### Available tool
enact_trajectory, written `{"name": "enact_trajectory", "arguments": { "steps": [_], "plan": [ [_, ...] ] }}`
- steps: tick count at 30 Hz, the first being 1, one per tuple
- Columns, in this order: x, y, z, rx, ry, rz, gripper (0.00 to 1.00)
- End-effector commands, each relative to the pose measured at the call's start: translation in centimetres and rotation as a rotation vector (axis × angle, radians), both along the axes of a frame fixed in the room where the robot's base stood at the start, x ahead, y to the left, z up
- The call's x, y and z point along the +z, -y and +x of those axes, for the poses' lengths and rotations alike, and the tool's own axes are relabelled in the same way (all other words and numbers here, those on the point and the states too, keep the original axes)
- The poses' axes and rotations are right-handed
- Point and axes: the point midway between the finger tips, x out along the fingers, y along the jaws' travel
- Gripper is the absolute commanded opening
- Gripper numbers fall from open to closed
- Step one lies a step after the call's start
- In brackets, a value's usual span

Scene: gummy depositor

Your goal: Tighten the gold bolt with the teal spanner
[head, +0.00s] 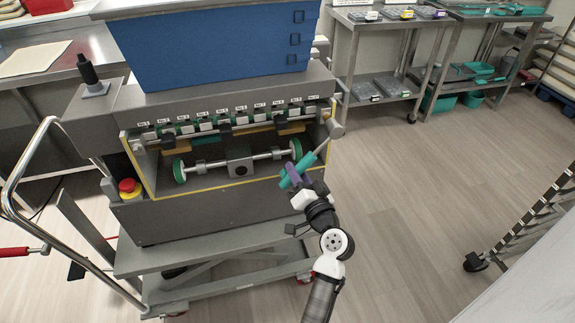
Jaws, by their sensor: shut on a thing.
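The teal spanner (308,160) is held in my gripper (294,177), at the right front corner of the depositor (190,215). My gripper is shut on its teal handle. The spanner slants up and to the right, and its grey shaft reaches towards a grey round end (336,129) at the machine's right side. I cannot tell whether the spanner's head touches anything there.
The blue hopper (215,45) sits on top of the depositor. A red emergency button (129,187) is at its front left. A metal-railed trolley (20,180) stands at left. Shelves (385,85) stand behind, and a rack (530,215) is at right. Floor between is clear.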

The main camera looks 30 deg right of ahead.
Motion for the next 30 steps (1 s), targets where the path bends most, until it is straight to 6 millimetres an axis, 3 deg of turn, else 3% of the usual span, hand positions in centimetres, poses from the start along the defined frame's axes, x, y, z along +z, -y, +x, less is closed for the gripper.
{"name": "enact_trajectory", "arguments": {
  "steps": [4,30],
  "plan": [
    [-0.73,1.05,-0.26,-0.002,-0.02,-0.091,0.0],
    [-0.85,1.14,0.04,-0.004,-0.015,-0.094,0.0]
  ]
}}
